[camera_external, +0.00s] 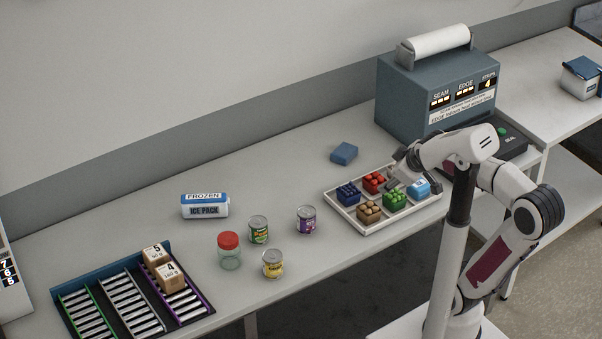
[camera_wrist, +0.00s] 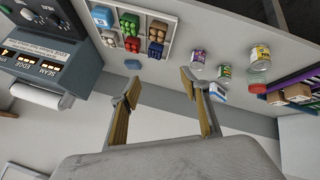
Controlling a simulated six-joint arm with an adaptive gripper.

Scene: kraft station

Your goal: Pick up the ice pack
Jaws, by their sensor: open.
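The ice pack (camera_external: 205,207) is a white and blue block labelled "FROZEN ICE PACK". It lies on the table left of centre in the external view. It also shows in the wrist view (camera_wrist: 217,91), small, to the right of my gripper's fingers. My gripper (camera_external: 396,177) is above the sorting tray, well to the right of the ice pack. In the wrist view my gripper (camera_wrist: 159,86) has its two fingers spread wide with nothing between them.
Several cans, including a green one (camera_external: 258,230), and a red-lidded jar (camera_external: 229,250) stand right of the ice pack. A white tray (camera_external: 350,222) of coloured items lies under my gripper. A blue block (camera_external: 344,153) lies behind it. A roller rack (camera_external: 75,285) is at front left.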

